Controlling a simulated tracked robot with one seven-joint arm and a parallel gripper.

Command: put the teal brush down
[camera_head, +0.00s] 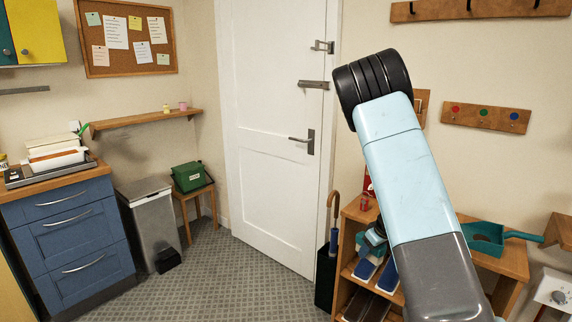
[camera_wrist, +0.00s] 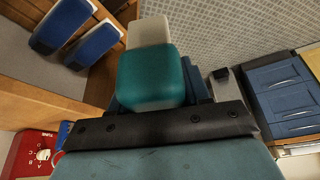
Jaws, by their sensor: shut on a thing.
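The teal brush (camera_wrist: 150,78) fills the middle of the wrist view, with a pale cream part (camera_wrist: 148,32) beyond its teal part. My gripper (camera_wrist: 157,98) is shut on it, and the dark finger parts show at its two sides. In the head view my arm hides most of the gripper. Teal (camera_head: 364,246) shows just left of my arm, in front of the small wooden shelf unit (camera_head: 352,213). I cannot tell whether the brush touches the shelf.
Blue slippers (camera_head: 365,268) lie on the shelf unit below. A dark umbrella stand (camera_head: 326,275) with an umbrella stands left of it. A teal dustpan (camera_head: 487,240) lies on a wooden surface at right. A red box (camera_wrist: 38,150) sits at the wrist view's lower left. The floor (camera_head: 230,275) is clear.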

